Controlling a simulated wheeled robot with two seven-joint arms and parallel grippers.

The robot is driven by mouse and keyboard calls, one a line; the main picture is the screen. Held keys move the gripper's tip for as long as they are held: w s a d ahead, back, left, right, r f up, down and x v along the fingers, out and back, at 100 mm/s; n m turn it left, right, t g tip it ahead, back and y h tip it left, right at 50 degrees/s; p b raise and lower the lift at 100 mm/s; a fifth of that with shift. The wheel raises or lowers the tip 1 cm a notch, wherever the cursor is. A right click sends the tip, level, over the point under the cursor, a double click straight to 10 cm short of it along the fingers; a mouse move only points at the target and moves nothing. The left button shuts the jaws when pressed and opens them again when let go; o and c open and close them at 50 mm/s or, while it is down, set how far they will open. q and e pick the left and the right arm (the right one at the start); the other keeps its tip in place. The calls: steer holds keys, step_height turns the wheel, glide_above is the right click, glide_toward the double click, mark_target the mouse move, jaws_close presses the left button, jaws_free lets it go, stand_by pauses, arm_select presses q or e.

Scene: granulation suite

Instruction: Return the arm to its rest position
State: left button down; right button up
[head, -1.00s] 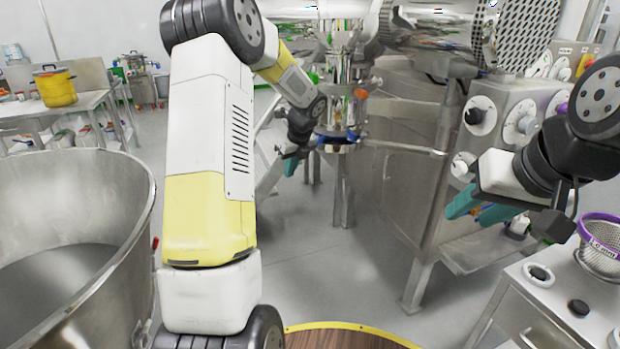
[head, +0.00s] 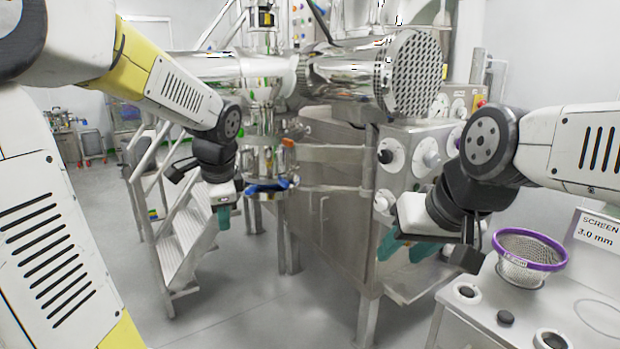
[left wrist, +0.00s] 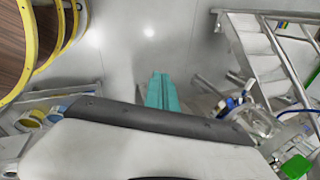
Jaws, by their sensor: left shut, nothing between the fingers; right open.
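My left arm comes in from the left in the head view. Its gripper (head: 223,218) hangs pointing down in front of the steel steps, its teal fingers together and empty. The closed teal fingers also show in the left wrist view (left wrist: 160,91), over bare grey floor. My right gripper (head: 405,246) is at the right in the head view, in front of the machine's control panel. Its teal fingers are apart, with nothing seen between them.
Steel steps (head: 180,250) stand behind my left gripper. A blue-handled valve (head: 266,187) on the steel machine is just right of it. A purple-rimmed sieve (head: 530,251) sits on the bench at right, near my right arm. The floor (head: 240,315) in the middle is clear.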

arm_select(q)
steer(key=s+d+r+n+t+h, duration=0.1)
steer(key=s+d+n, duration=0.1)
steer(key=s+n, duration=0.4)
steer(key=s+d+r+n+t+h, duration=0.1)
steer(key=s+d+r+n+h, duration=0.1)
steer(key=s+n, duration=0.4)
steer(key=s+d, duration=0.1)
steer(key=s, duration=0.3)
steer(key=shift+d+r+n+h, duration=0.25)
steer(key=shift+n+h, duration=0.05)
